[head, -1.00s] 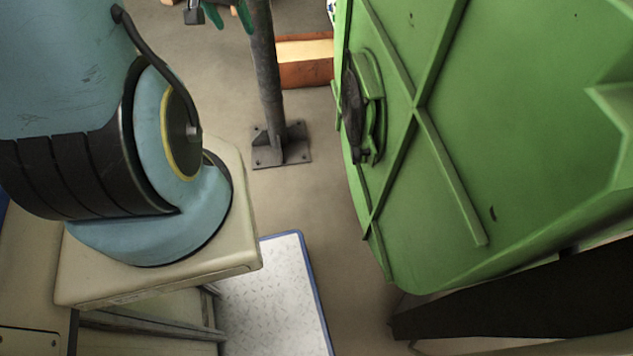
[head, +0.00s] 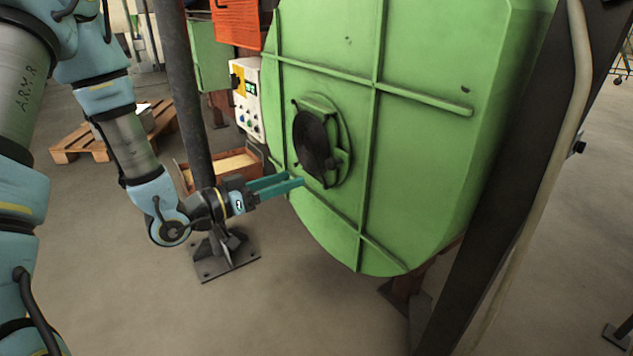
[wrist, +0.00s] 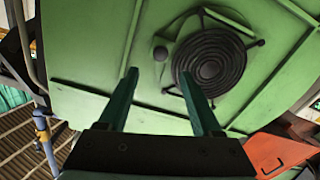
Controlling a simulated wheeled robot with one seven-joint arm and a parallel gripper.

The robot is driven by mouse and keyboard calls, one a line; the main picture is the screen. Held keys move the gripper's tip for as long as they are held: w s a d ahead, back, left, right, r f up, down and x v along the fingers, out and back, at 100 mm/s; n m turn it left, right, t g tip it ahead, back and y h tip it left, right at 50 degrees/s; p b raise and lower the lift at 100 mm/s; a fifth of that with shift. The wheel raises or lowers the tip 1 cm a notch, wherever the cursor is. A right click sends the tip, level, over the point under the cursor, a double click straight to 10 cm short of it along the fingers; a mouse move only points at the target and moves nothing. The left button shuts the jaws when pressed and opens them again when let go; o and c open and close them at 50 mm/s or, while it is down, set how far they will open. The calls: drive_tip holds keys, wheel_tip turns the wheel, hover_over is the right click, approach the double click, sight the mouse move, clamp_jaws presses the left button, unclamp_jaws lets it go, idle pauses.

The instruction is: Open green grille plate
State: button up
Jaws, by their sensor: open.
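The round black grille (head: 314,146) sits on a raised green plate (head: 343,134) on the face of a large ribbed green housing (head: 420,150). In the wrist view the grille (wrist: 208,64) shows as concentric rings, right of centre, with the green plate (wrist: 222,22) around it. My gripper (head: 297,181) is open, with two teal fingers pointing at the housing, just left of and below the grille. In the wrist view nothing lies between my fingertips (wrist: 158,72), and the right finger overlaps the grille's left edge. I cannot tell whether the fingertips touch the surface.
A grey post (head: 186,90) with a bolted foot stands behind my wrist. A dark slanted beam (head: 520,190) stands right of the housing. Floor in front is clear.

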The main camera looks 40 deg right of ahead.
sight(328, 166)
drive_tip(key=d, duration=1)
drive_tip(key=shift+s, duration=0.25)
drive_tip(key=shift+c, duration=0.3)
drive_tip(key=shift+a, duration=0.1)
clamp_jaws()
idle(0.5)
